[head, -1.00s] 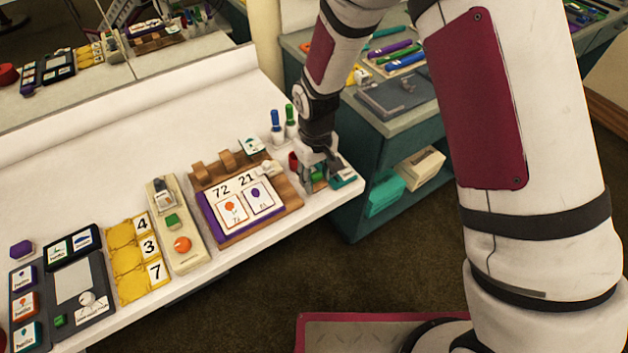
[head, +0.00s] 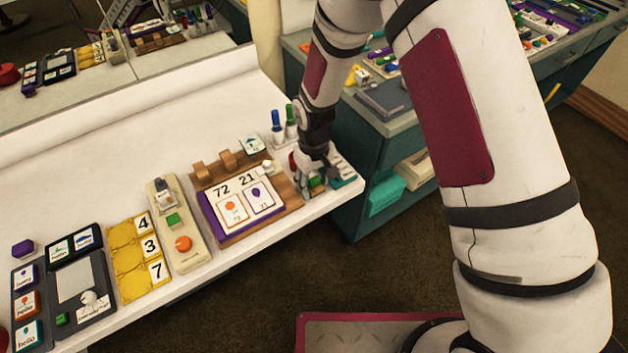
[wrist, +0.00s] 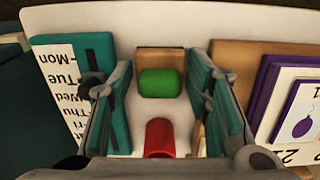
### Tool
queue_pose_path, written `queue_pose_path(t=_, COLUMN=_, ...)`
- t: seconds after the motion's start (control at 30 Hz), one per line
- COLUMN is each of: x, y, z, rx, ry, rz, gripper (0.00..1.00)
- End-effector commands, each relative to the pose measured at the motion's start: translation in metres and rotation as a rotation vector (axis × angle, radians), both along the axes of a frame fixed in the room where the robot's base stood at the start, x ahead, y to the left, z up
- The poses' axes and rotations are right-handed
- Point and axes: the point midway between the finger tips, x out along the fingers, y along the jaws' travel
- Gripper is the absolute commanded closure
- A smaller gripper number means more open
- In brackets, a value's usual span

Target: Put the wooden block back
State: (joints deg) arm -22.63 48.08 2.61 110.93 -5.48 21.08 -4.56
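A small wooden block (wrist: 149,55) shows in the wrist view at the upper middle, against the white table, partly covered by a green cylinder (wrist: 160,83). I cannot tell whether the cylinder is fixed to the block. A red cylinder (wrist: 159,138) lies nearer, at the bottom middle. My gripper (wrist: 160,100) is open; its teal-padded fingers stand left and right of the cylinders with gaps on both sides.
A weekday card (wrist: 62,85) is close beside the left finger. A wooden stand (head: 232,240) with cards 72 and 21 is on the other side. Green and blue markers (head: 284,122) stand behind. The table's right edge is close; a teal shelf unit (head: 385,165) stands beyond.

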Motion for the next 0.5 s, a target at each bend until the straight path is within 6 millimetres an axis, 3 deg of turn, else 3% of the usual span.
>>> queue_pose_path(t=0.27, x=0.000, y=0.000, z=0.005, rx=0.001, ry=-0.001, rz=0.000, gripper=0.55)
queue_pose_path(t=0.5, x=0.002, y=0.001, z=0.039, rx=0.003, ry=-0.006, rz=0.000, gripper=0.55)
